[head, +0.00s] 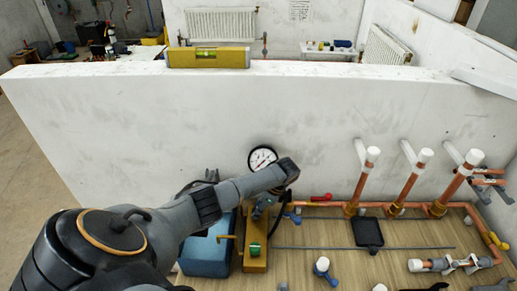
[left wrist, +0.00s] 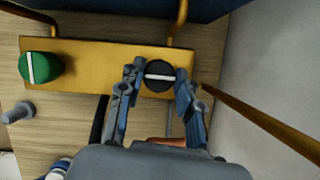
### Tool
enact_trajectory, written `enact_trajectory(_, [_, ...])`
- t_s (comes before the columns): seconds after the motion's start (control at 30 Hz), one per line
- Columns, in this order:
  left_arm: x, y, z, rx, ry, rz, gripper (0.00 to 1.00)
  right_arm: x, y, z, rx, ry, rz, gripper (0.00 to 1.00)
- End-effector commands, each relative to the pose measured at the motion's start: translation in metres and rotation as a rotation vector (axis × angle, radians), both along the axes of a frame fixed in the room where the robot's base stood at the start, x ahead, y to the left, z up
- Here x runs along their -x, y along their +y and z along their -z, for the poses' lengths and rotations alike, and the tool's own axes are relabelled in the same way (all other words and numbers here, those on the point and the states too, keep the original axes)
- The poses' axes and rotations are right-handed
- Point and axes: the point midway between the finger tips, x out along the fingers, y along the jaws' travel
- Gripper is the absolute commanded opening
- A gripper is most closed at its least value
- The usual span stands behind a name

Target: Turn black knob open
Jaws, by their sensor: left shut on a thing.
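The black knob (left wrist: 158,75) sits on the yellow block (left wrist: 100,62) in the left wrist view. Its white line lies nearly level across the picture. My left gripper (left wrist: 160,80) has one finger on each side of the knob and is shut on it. A green knob (left wrist: 40,68) sits at the block's other end, its white line nearly upright in the picture. In the head view my left gripper (head: 262,208) is over the block's far end and hides the black knob. The green knob (head: 254,248) shows in front of it.
A round gauge (head: 262,158) stands behind the gripper, against the white wall (head: 150,130). A blue box (head: 206,252) is left of the block. Copper pipes (head: 405,188) rise at the right. A black tray (head: 368,234) and loose fittings lie on the wooden bench.

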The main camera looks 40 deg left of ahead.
Motion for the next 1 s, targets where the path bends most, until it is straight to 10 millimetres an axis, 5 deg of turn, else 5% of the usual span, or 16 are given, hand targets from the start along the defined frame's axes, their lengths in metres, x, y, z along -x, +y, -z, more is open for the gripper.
enact_trajectory(0.6, [-0.0008, 0.0019, -0.0014, -0.004, -0.002, -0.045, 0.03, -0.0003, -0.0001, 0.0005, 0.0, 0.0, 0.0, 0.45])
enact_trajectory(0.63, [-0.0008, 0.0019, -0.0014, -0.004, -0.002, -0.045, 0.37, -0.0003, -0.0001, 0.0005, 0.0, 0.0, 0.0, 0.45])
enact_trajectory(0.73, [-0.0008, 0.0018, -0.0013, -0.004, -0.001, -0.044, 0.57, -0.0003, -0.0001, 0.0005, 0.0, 0.0, 0.0, 0.45])
enact_trajectory(1.0, [-0.0004, 0.0007, -0.0006, -0.002, -0.001, -0.043, 0.58, -0.0006, 0.0008, 0.0007, -0.001, -0.001, 0.0, 0.45])
